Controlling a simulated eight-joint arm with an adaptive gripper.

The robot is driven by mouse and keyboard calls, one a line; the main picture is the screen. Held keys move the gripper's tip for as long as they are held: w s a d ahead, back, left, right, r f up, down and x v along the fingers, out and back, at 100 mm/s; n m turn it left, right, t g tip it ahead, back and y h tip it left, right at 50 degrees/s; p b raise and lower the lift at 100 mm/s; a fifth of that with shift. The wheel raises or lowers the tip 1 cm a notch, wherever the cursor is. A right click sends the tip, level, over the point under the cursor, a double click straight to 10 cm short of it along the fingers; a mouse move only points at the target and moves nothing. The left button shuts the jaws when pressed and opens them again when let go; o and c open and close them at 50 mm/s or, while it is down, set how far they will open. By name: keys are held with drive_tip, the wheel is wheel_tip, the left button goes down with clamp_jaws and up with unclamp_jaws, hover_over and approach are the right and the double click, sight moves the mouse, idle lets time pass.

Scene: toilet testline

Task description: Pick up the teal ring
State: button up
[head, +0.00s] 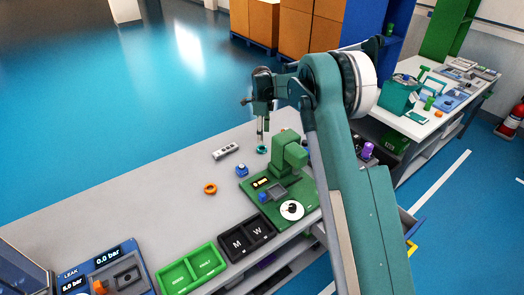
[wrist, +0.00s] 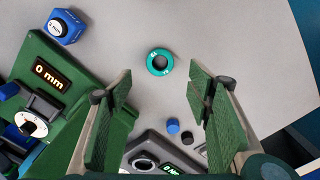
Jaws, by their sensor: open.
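The teal ring (wrist: 160,62) lies flat on the grey bench in the wrist view, with small white marks on it. In the head view it shows as a small teal spot (head: 262,150) beside the green machine. My gripper (wrist: 160,90) is open and empty, with its green-padded fingers wide apart. In the wrist view the ring appears between the fingers, beyond their tips. In the head view my gripper (head: 263,138) hangs just above the ring, pointing down.
A green machine (head: 290,150) with a "0 mm" display stands close to the ring. A blue block (wrist: 64,26), blue and black caps (wrist: 173,126) and a grey device (wrist: 150,158) are nearby. An orange ring (head: 210,188) and grey strip (head: 226,151) lie farther left.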

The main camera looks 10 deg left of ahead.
sight(262, 148)
drive_tip(key=shift+f, duration=0.45)
drive_tip(key=shift+f, duration=1.25)
drive_tip(key=shift+f+b, duration=0.45)
drive_tip(key=shift+f, duration=2.15)
drive_tip(key=c, duration=0.9)
